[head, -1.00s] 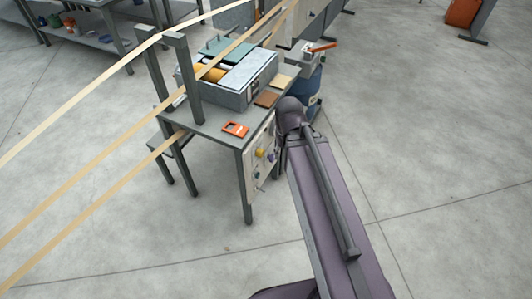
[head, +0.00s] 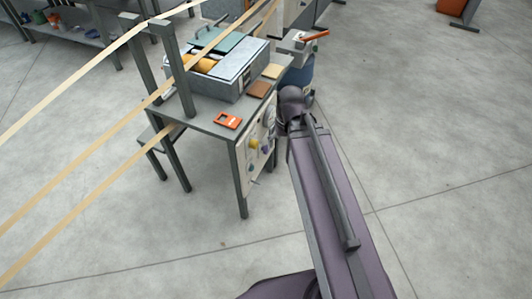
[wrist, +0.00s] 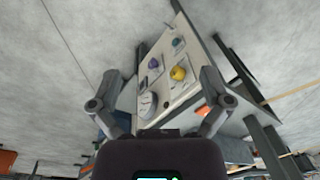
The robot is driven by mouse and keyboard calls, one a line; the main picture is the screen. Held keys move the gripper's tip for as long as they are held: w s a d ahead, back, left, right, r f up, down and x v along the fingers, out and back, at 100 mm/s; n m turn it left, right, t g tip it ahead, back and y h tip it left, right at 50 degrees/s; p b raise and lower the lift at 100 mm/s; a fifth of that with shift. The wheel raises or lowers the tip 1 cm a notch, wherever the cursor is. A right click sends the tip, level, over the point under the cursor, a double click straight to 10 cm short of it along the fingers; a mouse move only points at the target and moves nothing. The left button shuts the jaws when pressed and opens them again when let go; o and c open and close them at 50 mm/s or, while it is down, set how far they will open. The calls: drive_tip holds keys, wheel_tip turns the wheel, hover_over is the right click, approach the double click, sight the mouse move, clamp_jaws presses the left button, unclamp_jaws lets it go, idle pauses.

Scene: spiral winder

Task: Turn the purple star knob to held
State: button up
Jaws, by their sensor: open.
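The purple star knob (wrist: 154,63) sits on the pale control panel (wrist: 188,88), left of the yellow knob (wrist: 179,73) in the wrist view. In the head view the purple knob (head: 265,149) is small, on the panel at the table's front side. My gripper (wrist: 161,73) is open and empty. Its fingers frame the panel from a distance, with the purple knob between them in the picture; nothing appears touched. The knob's pointer and marked positions are too small to read. In the head view my arm hides the gripper.
A green knob (wrist: 178,42) and a round dial (wrist: 147,105) share the panel. An orange device (head: 228,121) and a grey machine (head: 215,70) stand on the table. Tan strips cross the left side. The floor at right is clear.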

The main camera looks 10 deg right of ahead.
drive_tip(key=w+f+n+y+b, duration=0.25)
drive_tip(key=w+f+b, duration=0.35)
drive_tip(key=f+b, duration=0.6)
drive_tip(key=n+t+y+b, duration=0.55)
drive_tip(key=y+b, duration=0.25)
drive_tip(key=b, duration=2.3)
approach(267, 149)
drive_tip(key=s+d, duration=0.1)
drive_tip(key=d, duration=0.2)
drive_tip(key=shift+d+f+t+y, duration=0.15)
drive_tip(key=shift+f+t+y, duration=0.1)
drive_tip(key=shift+f+t, duration=0.25)
drive_tip(key=b+x, duration=0.5)
drive_tip(key=x, duration=0.9)
drive_tip(key=c, duration=1.2)
